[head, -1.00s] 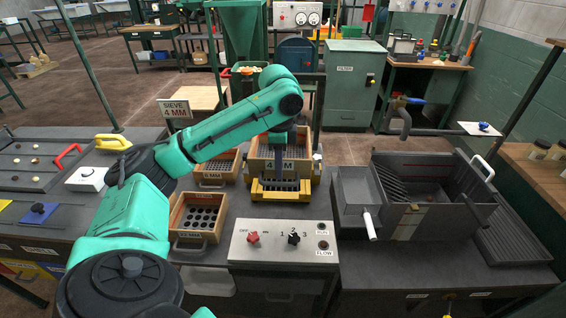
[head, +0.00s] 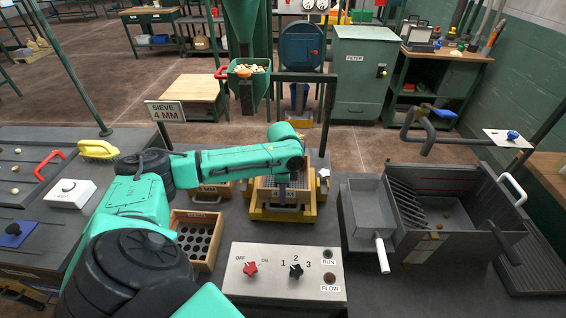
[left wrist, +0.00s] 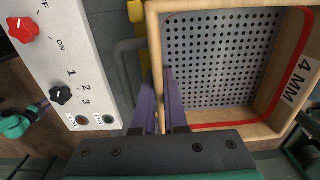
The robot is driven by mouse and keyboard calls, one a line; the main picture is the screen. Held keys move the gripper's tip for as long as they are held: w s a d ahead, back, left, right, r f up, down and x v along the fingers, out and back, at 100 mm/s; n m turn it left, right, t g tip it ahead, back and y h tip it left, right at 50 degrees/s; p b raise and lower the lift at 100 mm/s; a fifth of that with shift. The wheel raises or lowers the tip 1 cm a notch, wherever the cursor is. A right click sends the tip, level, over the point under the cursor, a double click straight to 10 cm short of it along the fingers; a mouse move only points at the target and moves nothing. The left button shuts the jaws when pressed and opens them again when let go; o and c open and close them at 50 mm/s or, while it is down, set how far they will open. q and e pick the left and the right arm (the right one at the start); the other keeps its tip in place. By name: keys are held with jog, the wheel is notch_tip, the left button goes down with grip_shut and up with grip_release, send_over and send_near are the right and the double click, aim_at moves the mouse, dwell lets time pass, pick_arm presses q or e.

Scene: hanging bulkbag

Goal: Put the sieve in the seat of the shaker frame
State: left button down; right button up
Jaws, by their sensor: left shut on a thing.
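The sieve (left wrist: 283,118), a wooden frame with a perforated metal plate, a red inner line and a "4 MM" label, fills the right of the left wrist view. It also shows in the head view (head: 299,183), partly hidden by my arm. My left gripper (left wrist: 166,75) is shut on the sieve's wooden wall, with purple fingers on either side. The yellow shaker frame (head: 260,213) lies around and below the sieve in the head view. I cannot tell whether the sieve rests fully in its seat.
A control panel (head: 284,272) with red and black knobs stands in front of the shaker. A wooden tray with holes (head: 213,218) is to the left. A grey bin (head: 448,210) stands right. A "SIEVE 4 MM" sign (head: 165,111) stands behind left.

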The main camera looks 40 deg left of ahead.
pick_arm(q)
notch_tip(320, 180, down, 3)
jog(key=shift+s+d, duration=0.1)
jog(key=shift+s, duration=0.05)
jog(key=shift+f, duration=0.55)
pick_arm(e)
jog(key=shift+w+a+r, duration=0.1)
jog(key=shift+a, duration=0.45)
pick_arm(q)
jog(key=c, duration=1)
grip_release()
jog(key=shift+o, duration=0.2)
pick_arm(e)
jog(key=shift+d, duration=0.25)
jog(key=shift+d, duration=0.1)
pick_arm(q)
notch_tip(320, 180, up, 12)
jog(key=shift+r+b, duration=0.15)
jog(key=shift+b, duration=0.6)
pick_arm(e)
jog(key=shift+f, duration=0.85)
